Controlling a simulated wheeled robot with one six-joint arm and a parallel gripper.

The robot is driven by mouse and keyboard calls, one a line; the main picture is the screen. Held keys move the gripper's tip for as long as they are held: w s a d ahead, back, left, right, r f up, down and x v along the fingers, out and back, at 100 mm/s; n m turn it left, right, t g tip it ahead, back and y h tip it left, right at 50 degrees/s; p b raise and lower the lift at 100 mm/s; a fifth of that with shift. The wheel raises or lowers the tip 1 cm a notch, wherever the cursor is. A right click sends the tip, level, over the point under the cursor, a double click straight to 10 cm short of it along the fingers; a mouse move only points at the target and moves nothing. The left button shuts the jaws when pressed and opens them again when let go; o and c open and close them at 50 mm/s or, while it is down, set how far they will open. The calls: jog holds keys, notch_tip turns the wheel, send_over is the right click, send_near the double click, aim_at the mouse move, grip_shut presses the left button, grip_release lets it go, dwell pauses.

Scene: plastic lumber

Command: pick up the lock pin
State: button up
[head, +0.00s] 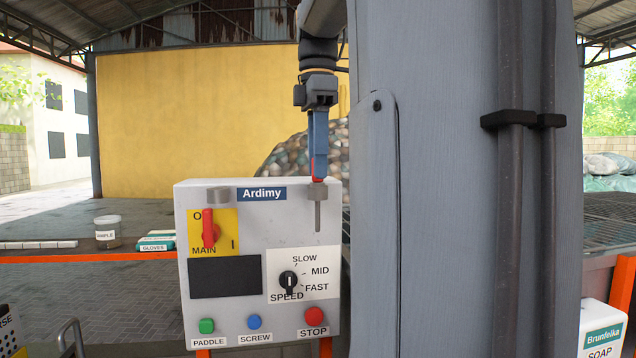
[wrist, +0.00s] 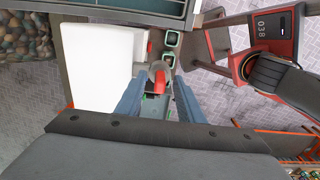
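The lock pin appears to be the red-topped piece with a grey collar and thin grey shaft (head: 317,215) hanging upright in front of the upper right of the control box. Its red top (wrist: 159,81) shows in the wrist view beside a grey part. My gripper (head: 318,176) points straight down just above the collar, its blue fingers seen edge-on. In the wrist view my gripper (wrist: 160,82) is open, with one finger each side of the red top and visible gaps. The head view does not show whether a finger touches it.
The white control box (head: 240,315) carries a red main switch (head: 209,228), a speed knob (head: 288,280) and buttons. A jar (head: 107,232) and glove packs (head: 157,240) stand on a shelf at left. My grey column blocks the right middle of the head view.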

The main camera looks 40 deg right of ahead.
grip_shut()
jog(key=shift+r, duration=0.1)
